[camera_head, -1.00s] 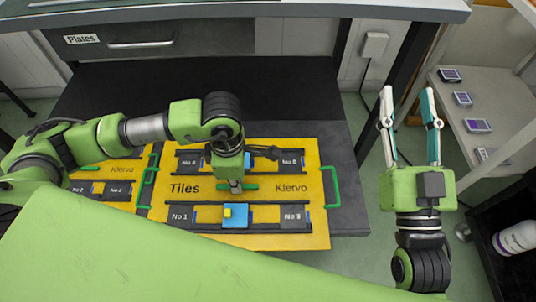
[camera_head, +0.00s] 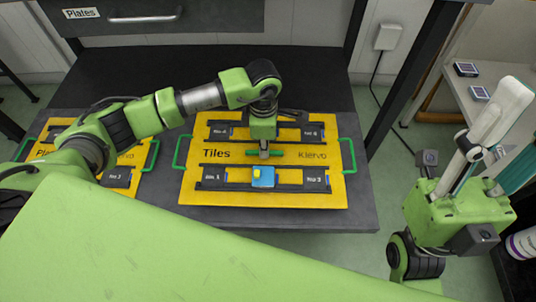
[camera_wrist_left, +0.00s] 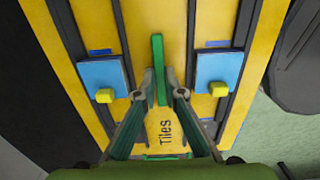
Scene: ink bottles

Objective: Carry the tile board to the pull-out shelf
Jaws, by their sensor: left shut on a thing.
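The tile board (camera_head: 335,193), yellow and marked "Tiles", lies level over the dark grey surface below the drawer. It carries dark plates and blue tiles (camera_head: 263,176). My left gripper (camera_head: 264,153) points down at its middle, shut on the board's green centre handle. In the left wrist view the fingers (camera_wrist_left: 160,95) close on both sides of that handle (camera_wrist_left: 159,70). I cannot tell whether the board touches the surface. My right gripper (camera_head: 520,130) is open and empty at the right, off the board. The grey surface (camera_head: 345,215) may be the pull-out shelf; its label is not visible.
A second yellow board (camera_head: 125,185) lies to the left, partly hidden by my arm. A drawer marked "Plates" (camera_head: 200,18) is above the back. A dark post (camera_head: 410,85) and a side shelf with small devices (camera_head: 466,69) stand at the right, with a white bottle (camera_head: 522,243) lower down.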

